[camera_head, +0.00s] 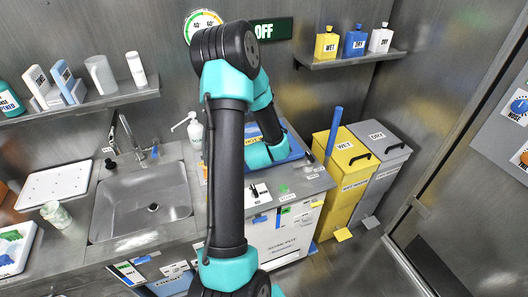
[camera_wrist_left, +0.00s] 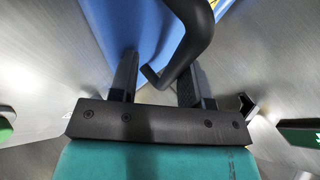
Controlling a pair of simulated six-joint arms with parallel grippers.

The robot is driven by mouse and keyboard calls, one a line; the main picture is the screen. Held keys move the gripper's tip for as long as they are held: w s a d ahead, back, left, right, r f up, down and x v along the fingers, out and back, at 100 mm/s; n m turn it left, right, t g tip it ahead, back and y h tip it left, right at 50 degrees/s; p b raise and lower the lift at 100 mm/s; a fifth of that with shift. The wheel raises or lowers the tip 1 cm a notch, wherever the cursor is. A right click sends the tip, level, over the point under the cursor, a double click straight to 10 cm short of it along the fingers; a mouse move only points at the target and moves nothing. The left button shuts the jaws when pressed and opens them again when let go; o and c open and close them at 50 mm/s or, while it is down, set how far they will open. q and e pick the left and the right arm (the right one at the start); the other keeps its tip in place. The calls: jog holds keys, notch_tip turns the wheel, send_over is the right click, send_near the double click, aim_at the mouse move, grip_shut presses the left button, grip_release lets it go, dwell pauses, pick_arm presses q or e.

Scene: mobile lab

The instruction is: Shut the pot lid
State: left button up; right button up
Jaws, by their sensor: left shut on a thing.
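In the head view a blue lid-like panel (camera_head: 296,149) shows at the back of the counter, partly hidden behind my arm. A yellow label with dark letters is beside it. In the left wrist view the blue surface (camera_wrist_left: 140,25) fills the upper middle, and a thick black curved handle (camera_wrist_left: 195,45) stands out from it. My left gripper (camera_wrist_left: 158,75) is shut on this handle, with one finger on each side. In the head view its fingers are hidden by my arm. The pot's inside and the gap under the lid cannot be seen. My right gripper is not in view.
A sink (camera_head: 145,203) with a tap lies left of my arm. A soap bottle (camera_head: 195,130) stands close to the arm. A yellow bin (camera_head: 345,160) and a grey bin (camera_head: 384,150) stand right of the counter. A shelf (camera_head: 350,60) with small containers hangs above.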

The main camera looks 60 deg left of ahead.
pick_arm(q)
jog(key=shift+o, duration=0.8)
jog(key=shift+s+d+f, duration=0.2)
jog(key=shift+d+f, duration=0.15)
jog(key=shift+f, duration=0.15)
jog(key=shift+r, duration=0.1)
jog(key=v, duration=1.7)
jog(key=shift+a+r, duration=0.15)
jog(key=shift+r, duration=0.4)
jog(key=shift+w+f, duration=0.1)
jog(key=shift+w, duration=0.05)
